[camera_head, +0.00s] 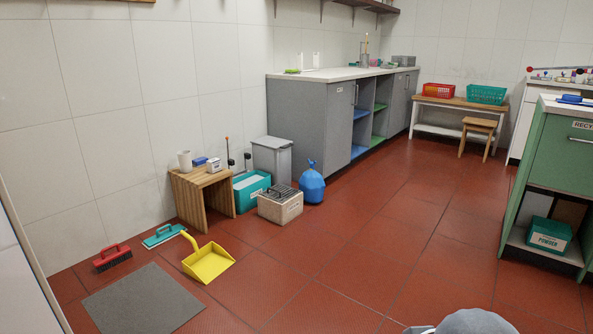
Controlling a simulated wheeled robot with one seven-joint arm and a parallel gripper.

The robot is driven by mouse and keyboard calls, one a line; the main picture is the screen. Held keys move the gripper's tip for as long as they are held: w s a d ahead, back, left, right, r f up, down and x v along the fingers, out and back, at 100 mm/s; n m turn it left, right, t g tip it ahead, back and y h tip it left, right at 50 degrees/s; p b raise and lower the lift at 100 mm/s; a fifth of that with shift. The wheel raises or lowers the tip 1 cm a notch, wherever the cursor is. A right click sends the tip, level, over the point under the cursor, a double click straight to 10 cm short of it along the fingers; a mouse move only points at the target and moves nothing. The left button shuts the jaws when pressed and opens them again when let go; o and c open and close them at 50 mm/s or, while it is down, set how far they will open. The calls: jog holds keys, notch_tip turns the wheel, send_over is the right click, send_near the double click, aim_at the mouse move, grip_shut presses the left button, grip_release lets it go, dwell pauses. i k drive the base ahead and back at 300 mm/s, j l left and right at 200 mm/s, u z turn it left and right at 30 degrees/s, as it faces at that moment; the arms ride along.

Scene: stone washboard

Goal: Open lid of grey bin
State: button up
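The grey bin (275,161) stands upright on the floor by the left wall, against the end of the grey counter unit. Its flat lid (271,142) looks shut. The bin's lower part is partly hidden behind a teal tub and a pale block. My gripper is not in view. A rounded grey shape at the bottom edge, right of centre, looks like part of my arm, far from the bin.
In front of the bin are the teal tub (250,196), the pale block with a dark ridged top (280,208) and a blue tied bag (312,184). A wooden stool (188,197) and yellow dustpan (208,262) are left. The central red floor (385,240) is clear.

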aim_at(275, 143)
jog(key=i, duration=2.9)
jog(key=i+u, duration=0.2)
jog(key=i, duration=0.35)
jog(key=i+l+u, duration=0.15)
jog(key=i, duration=0.4)
jog(key=i+l+u, duration=0.2)
jog(key=i, duration=0.35)
jog(key=l, duration=0.1)
